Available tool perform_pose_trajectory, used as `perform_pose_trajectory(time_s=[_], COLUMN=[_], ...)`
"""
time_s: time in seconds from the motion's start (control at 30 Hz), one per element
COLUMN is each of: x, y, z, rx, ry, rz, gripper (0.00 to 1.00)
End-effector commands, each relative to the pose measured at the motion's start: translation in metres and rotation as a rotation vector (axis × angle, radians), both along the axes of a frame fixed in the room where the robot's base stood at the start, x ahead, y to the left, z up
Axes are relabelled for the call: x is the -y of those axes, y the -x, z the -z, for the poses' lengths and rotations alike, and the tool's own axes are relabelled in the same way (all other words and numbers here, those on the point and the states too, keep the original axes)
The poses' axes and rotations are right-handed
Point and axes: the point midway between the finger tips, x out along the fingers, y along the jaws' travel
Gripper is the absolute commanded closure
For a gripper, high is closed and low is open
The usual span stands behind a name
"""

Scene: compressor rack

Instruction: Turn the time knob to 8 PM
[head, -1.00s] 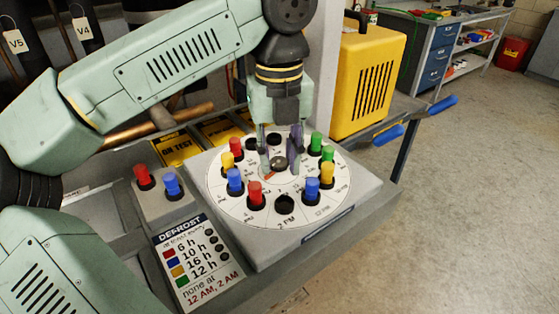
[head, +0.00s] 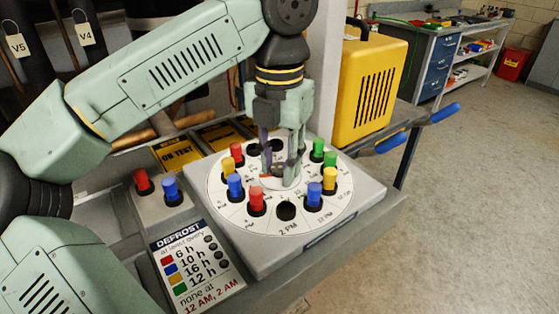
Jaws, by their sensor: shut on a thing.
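The white round dial (head: 230,208) lies on a grey box, with printed hour labels and red, blue, yellow and green pegs in holes around it. The time knob is at the dial's centre, mostly hidden by my fingers. My gripper (head: 280,172) points down over the centre and is shut on the knob. "2 PM" is readable at the dial's front; most other labels are too small to read.
A defrost card (head: 190,262) lies at front left, below a small block with a red peg (head: 142,181) and a blue peg (head: 171,189). A yellow case (head: 372,85) stands behind right. Blue-handled tools (head: 390,139) lie at the bench's right edge. Open floor is right.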

Motion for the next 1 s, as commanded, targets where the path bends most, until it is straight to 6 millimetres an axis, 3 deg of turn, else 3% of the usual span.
perform_pose_trajectory(time_s=[0.57, 0.6, 0.9, 1.0], x=[0.0, 0.0, 0.0, 0.0], y=[-0.0003, -0.0003, -0.0001, -0.0001], z=[-0.0004, -0.0004, -0.0002, -0.0001], rx=[0.002, 0.002, 0.001, 0.001], ry=[0.001, 0.001, 0.0, 0.0], rz=[0.033, 0.033, 0.032, 0.032], gripper=[1.0, 0.71, 0.52, 0.52])
